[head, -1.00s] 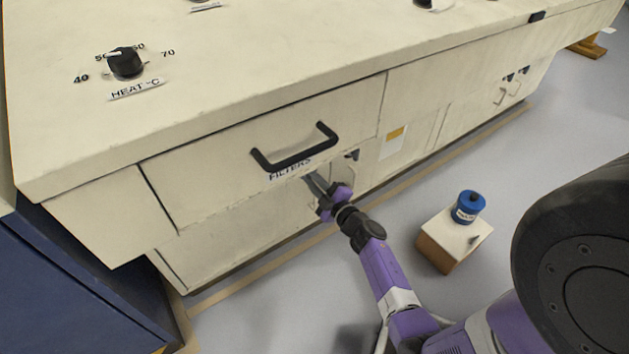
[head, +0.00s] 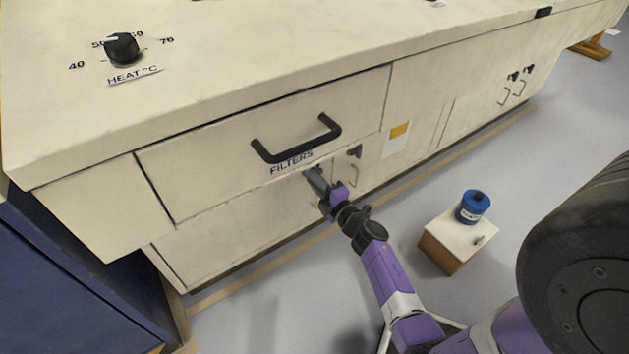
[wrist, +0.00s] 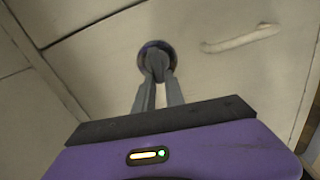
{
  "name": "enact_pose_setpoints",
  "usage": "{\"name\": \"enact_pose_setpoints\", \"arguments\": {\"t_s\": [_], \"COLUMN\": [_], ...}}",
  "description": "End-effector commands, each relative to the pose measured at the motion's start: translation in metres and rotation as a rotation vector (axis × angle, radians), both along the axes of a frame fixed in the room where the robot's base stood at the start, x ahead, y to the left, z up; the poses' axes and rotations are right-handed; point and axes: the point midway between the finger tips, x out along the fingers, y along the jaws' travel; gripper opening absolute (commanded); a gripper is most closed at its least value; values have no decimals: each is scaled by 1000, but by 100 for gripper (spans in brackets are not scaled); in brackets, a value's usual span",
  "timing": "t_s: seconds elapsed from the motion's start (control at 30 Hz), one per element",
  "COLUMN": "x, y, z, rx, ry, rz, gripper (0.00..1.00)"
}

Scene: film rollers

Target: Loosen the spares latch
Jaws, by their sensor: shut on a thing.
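My gripper (head: 313,174) reaches the front of the cream cabinet below the FILTERS drawer. In the wrist view its two grey fingers (wrist: 157,84) are shut on a round dark latch knob (wrist: 156,51) on a cream door. The fingers hide much of the knob, and its turn angle is hard to tell. A pale bar handle (wrist: 240,39) is on the same panel, to the right of the knob. In the head view a second dark latch (head: 355,152) sits to the right of my gripper. No spares label is readable.
The FILTERS drawer's black handle (head: 296,140) juts out just above my gripper. A small box (head: 452,238) with a blue canister (head: 472,207) stands on the floor at right. A blue cabinet (head: 70,285) is at left. Floor between is clear.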

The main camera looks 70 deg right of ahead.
Motion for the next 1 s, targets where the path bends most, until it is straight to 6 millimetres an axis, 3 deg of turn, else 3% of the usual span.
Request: {"name": "enact_pose_setpoints", "arguments": {"t_s": [0.27,0.3,0.4,0.77,1.0], "x": [0,0,0,-2,-30], "y": [1,1,1,2,19], "z": [-1,-1,-1,0,0], "rx": [1,1,1,1,2], "ry": [2,2,2,1,3], "rz": [1,1,1,0,0], "gripper": [0,16,36,36,36]}}
